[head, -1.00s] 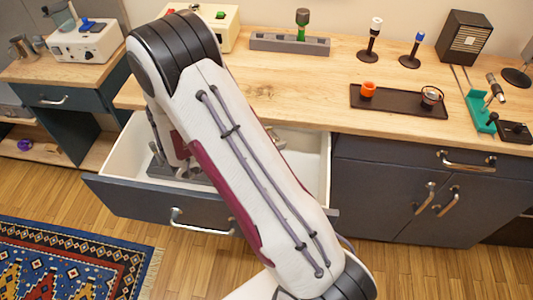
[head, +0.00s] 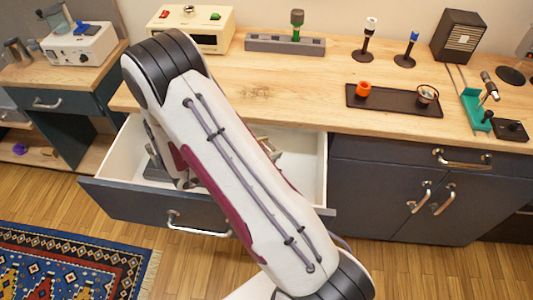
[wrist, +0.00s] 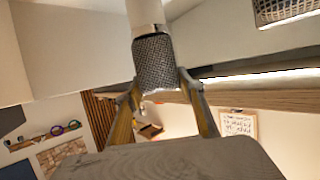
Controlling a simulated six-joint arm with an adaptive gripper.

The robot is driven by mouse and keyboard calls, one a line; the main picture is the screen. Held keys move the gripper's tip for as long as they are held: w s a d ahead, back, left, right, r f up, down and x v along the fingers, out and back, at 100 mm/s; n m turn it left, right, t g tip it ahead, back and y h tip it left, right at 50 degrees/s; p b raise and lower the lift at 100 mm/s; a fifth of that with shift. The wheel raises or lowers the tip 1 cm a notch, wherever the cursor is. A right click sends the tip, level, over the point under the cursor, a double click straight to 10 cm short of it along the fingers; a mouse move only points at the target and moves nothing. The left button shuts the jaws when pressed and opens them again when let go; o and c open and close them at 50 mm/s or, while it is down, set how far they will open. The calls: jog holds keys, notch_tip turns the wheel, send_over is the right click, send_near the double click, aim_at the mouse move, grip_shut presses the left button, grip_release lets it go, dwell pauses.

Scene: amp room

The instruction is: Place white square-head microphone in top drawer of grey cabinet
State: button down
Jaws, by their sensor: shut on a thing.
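The white microphone (wrist: 145,12) shows in the wrist view with its grey mesh head (wrist: 155,62) at my gripper (wrist: 160,88). The two fingers are shut on the microphone, one on each side of the head. The upper end of its body runs out of the picture. In the head view my arm crosses in front of the open top drawer (head: 117,162) of the dark grey cabinet (head: 375,190) and hides much of its white inside. My gripper's fingers and the microphone cannot be made out clearly there.
The counter holds a black tray (head: 395,108), a speaker (head: 460,36) and two stand microphones.

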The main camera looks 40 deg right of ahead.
jog(key=shift+f, duration=1.95)
jog(key=c, duration=1.3)
grip_release()
jog(key=shift+r, duration=0.1)
jog(key=shift+r, duration=0.45)
notch_tip(320, 180, up, 8)
jog(key=a, duration=0.2)
jog(key=shift+a, duration=0.35)
